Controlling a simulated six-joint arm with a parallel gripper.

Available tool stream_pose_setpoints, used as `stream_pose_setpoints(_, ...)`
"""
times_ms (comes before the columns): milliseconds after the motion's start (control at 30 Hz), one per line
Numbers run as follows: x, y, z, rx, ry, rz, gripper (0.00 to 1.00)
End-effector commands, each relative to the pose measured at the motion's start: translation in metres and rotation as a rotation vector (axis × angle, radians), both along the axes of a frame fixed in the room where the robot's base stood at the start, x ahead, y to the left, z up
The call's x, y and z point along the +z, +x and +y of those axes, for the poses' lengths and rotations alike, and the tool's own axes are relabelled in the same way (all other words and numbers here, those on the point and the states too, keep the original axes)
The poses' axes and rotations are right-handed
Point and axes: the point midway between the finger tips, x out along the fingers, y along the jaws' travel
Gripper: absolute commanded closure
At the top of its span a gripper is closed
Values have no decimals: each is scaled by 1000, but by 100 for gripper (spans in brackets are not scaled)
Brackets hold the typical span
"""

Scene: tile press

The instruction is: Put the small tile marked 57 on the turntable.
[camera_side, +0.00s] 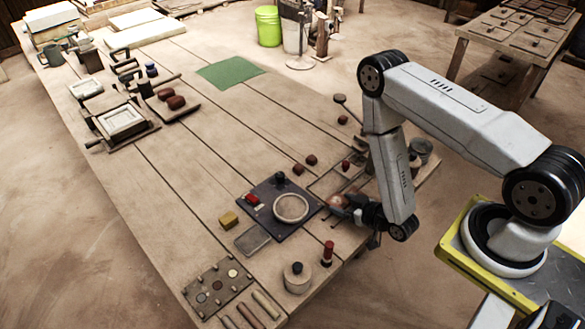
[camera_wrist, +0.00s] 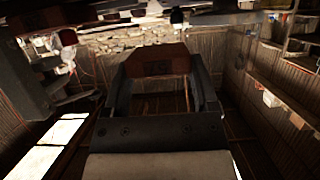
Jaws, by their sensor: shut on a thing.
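My gripper (camera_side: 340,205) is low at the right edge of the dark base plate, just right of the turntable. In the wrist view, its two fingers (camera_wrist: 160,68) are shut on a small reddish-brown tile (camera_wrist: 158,62), held upright between the fingertips. The tile has a faint dark mark that I cannot read clearly. The turntable (camera_side: 291,207), a round pale disc with a light rim, sits on the dark plate (camera_side: 268,196) and looks empty. In the side view, the tile is hard to make out at the gripper.
A red block (camera_side: 252,199) and a dark knob (camera_side: 280,177) stand on the plate beside the turntable. A yellow block (camera_side: 229,219), a lidded pot (camera_side: 297,278) and a red-topped stamp (camera_side: 328,252) stand nearby. Several small brown pieces (camera_side: 311,160) lie behind. The table's middle is clear.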

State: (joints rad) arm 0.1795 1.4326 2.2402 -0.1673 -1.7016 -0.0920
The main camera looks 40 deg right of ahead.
Motion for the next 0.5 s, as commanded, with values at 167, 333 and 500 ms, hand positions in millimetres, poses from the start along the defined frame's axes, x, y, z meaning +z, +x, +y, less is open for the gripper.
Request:
stream_pose_setpoints(167,-5,0,0,0,0,0,85)
stream_pose_setpoints(333,-7,0,0,0,0,0,85)
stream_pose_setpoints(500,-18,0,0,0,0,1,85)
